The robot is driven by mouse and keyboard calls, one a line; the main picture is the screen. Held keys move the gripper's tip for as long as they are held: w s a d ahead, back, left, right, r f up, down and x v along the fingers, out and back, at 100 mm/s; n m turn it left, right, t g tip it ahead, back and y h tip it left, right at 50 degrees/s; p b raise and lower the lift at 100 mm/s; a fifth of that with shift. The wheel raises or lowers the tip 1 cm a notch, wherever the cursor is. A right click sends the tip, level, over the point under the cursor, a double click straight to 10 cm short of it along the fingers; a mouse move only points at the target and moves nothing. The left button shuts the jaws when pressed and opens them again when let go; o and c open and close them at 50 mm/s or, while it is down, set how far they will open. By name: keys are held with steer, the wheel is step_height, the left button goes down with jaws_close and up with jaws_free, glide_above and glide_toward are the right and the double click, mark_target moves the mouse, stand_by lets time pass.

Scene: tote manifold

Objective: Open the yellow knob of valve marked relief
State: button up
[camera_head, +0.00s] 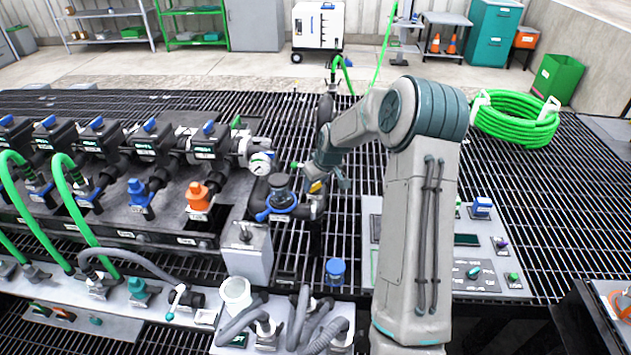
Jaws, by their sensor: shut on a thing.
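The yellow knob (315,187) shows as a small yellow patch at the right end of the black pipe manifold in the head view. My gripper (322,181) is at this knob, at the end of my grey and teal arm. It is shut on the knob, and its fingers and wrist hide most of it. The relief marking cannot be read from here, and the turn angle of the knob cannot be told.
A pressure gauge (261,164) and a dark fitting with a blue ring (281,198) stand close left of my gripper. A control panel (496,262) lies at the right. A coiled green hose (515,118) lies on the open grating behind.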

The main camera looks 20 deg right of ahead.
steer(key=n, duration=0.2)
steer(key=n+g+y, duration=0.1)
steer(key=n, duration=0.1)
steer(key=shift+w+d+n+y+p, duration=0.1)
steer(key=shift+d+n+y+p, duration=0.05)
steer(key=shift+n+y+p, duration=0.2)
steer(key=shift+n+g+y, duration=0.55)
steer(key=shift+n+g, duration=0.15)
steer(key=shift+n, duration=1.55)
steer(key=o, duration=1)
steer(key=v, duration=1.4)
steer(key=shift+w, duration=0.2)
